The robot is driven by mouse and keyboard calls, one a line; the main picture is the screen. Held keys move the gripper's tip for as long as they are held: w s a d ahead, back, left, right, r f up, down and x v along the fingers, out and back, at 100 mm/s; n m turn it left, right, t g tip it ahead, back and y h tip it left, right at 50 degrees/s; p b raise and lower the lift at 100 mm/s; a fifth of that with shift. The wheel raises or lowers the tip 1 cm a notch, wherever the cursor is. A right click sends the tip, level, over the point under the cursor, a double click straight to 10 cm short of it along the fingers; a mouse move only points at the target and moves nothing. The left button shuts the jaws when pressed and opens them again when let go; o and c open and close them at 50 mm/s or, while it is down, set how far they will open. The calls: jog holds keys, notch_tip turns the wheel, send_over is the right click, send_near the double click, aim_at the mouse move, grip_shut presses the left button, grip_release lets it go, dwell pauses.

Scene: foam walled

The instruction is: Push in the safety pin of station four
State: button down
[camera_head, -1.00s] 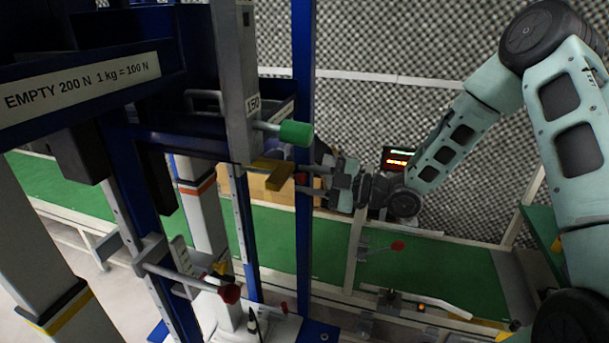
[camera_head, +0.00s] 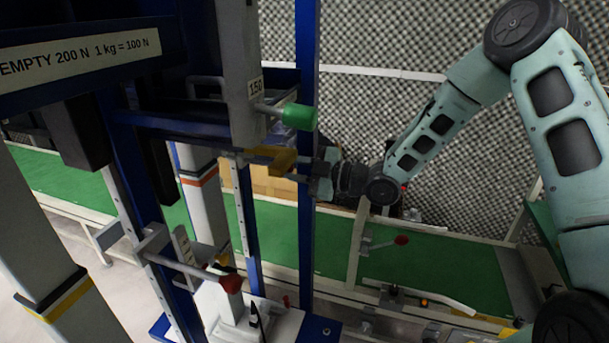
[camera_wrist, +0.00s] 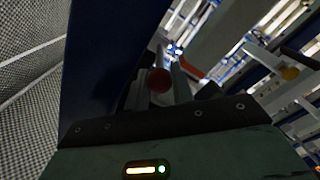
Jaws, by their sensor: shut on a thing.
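My gripper (camera_head: 303,178) reaches in from the right to the blue post of the rig, just below a yellow block (camera_head: 283,160). In the wrist view a round red knob (camera_wrist: 159,80) sits between my fingers, and my gripper is shut on it. The pin's shaft is not visible, and the knob cannot be made out in the head view, where the post and gripper cover that spot. A green-tipped handle (camera_head: 299,116) sticks out above, on a grey column (camera_head: 238,70) labelled 150. No station number is readable.
The blue upright (camera_head: 306,230) stands close beside my gripper. A lower lever with a red tip (camera_head: 231,283) crosses the rig at left. A green conveyor (camera_head: 430,265) runs behind, with another red-knobbed lever (camera_head: 401,240). A dark blue surface (camera_wrist: 105,60) fills the wrist view's left.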

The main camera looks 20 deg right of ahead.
jog(key=shift+w+a, duration=0.15)
jog(key=shift+a, duration=0.05)
jog(key=c, duration=1.5)
grip_release()
jog(key=shift+o, duration=0.2)
jog(key=shift+d, duration=0.1)
jog(key=b+v, duration=0.2)
jog(key=v, duration=1.5)
jog(key=shift+b, duration=0.4)
